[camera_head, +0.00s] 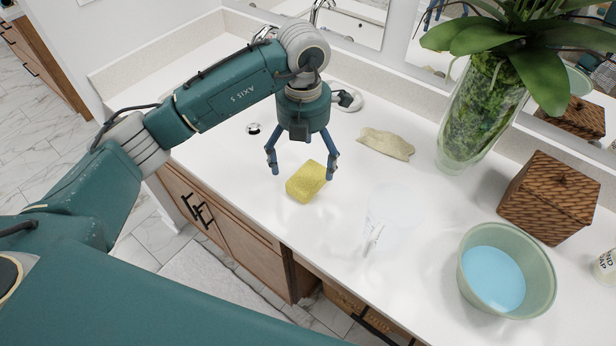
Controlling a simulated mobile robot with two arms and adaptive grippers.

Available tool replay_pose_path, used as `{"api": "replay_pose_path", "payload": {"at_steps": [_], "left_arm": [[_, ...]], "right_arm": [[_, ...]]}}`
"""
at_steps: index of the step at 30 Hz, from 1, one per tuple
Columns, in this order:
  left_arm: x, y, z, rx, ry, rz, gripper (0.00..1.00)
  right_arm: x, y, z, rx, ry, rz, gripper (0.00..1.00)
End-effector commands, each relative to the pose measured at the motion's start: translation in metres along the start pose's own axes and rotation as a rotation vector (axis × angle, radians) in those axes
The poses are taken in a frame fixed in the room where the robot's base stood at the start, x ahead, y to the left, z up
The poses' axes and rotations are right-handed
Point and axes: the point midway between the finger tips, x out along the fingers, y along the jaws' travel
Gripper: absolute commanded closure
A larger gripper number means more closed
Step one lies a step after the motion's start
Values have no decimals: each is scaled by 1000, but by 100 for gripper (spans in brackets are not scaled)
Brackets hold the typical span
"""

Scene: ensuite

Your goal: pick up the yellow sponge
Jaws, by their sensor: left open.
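The yellow sponge (306,182) lies on the white counter near its front edge. My left gripper (302,172) points down over the sponge with its two blue fingers spread open. One finger shows to the left of the sponge and the other to the right, by its upper right side. The gripper is empty; I cannot tell exactly how high the fingertips are above the counter. My right gripper is not in view.
A beige cloth (386,144) lies right of the gripper. A clear container (385,222) stands on the counter (330,238). Farther right are a glass vase with a plant (482,110), a woven box (549,197) and a green bowl of blue liquid (541,268).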

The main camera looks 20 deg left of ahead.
Motion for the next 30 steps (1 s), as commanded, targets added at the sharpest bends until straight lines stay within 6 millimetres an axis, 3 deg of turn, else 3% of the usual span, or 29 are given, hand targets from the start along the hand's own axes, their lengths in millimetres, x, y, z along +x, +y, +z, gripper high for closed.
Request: {"api": "replay_pose_path", "payload": {"at_steps": [7, 12, 20, 26, 30], "left_arm": [[28, 1, -8, -1, 5, -2, 6], [49, 2, -7, 0, 1, -1, 6], [53, 2, -6, 1, -1, -1, 6], [53, 2, -6, 1, -1, 0, 44], [53, 2, -6, 1, -1, -1, 47]], "right_arm": [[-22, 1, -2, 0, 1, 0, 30], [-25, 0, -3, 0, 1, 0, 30], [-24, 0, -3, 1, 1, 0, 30], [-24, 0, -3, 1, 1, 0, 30], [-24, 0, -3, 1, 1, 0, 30]]}}
